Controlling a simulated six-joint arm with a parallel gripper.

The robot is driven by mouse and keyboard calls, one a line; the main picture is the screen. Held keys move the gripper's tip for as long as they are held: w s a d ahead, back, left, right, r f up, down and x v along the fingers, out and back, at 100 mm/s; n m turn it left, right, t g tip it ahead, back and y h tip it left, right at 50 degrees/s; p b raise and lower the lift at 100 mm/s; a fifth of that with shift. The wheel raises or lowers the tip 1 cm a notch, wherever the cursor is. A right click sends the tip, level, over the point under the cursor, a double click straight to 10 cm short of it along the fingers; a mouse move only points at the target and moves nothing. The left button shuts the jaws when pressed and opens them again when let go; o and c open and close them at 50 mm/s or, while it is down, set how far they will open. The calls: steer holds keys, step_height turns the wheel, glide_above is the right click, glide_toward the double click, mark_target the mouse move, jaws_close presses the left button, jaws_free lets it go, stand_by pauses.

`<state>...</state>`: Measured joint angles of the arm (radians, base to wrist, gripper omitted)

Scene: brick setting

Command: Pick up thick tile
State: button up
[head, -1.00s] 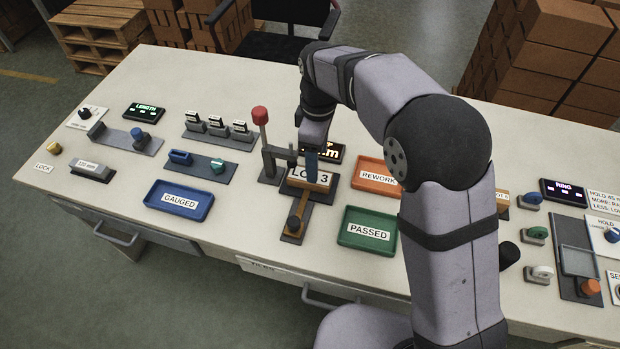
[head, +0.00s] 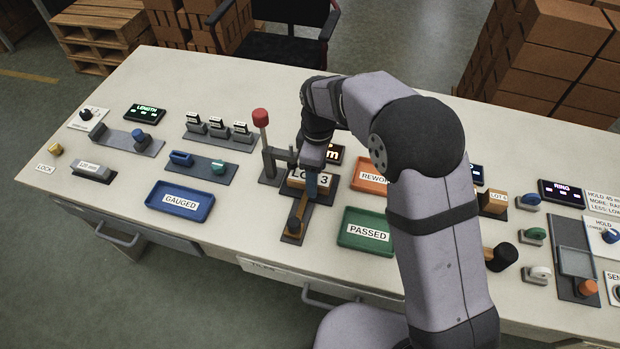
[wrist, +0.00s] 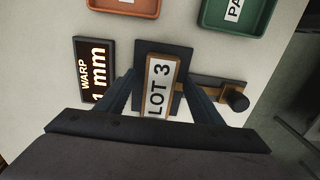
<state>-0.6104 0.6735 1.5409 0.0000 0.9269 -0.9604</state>
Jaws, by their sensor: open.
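A tan block labelled LOT 3 (head: 297,183) sits on a dark plate at the middle of the table. It also shows in the wrist view (wrist: 158,86), where its labelled face fills the space between my fingers. No label names a thick tile, so I cannot tell whether this block is it. My gripper (head: 312,188) is open over the block and partly hides it in the head view. In the wrist view my two fingers (wrist: 162,80) reach down on either side of the block. I cannot tell whether they touch it.
A red-topped lever (head: 261,118) stands just left of the block, and a dark knob (head: 294,224) lies in front. Trays marked GAUGED (head: 180,202), PASSED (head: 366,233) and REWORK (head: 369,175) stand around it. A WARP display (wrist: 95,70) is close by.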

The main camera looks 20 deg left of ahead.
steer(key=shift+c, duration=0.6)
steer(key=c, duration=1.1)
steer(key=shift+r, duration=0.15)
steer(key=shift+r, duration=0.4)
steer(key=s+b, duration=0.1)
steer(key=s, duration=0.3)
steer(key=shift+b, duration=0.35)
step_height(320, 180, up, 14)
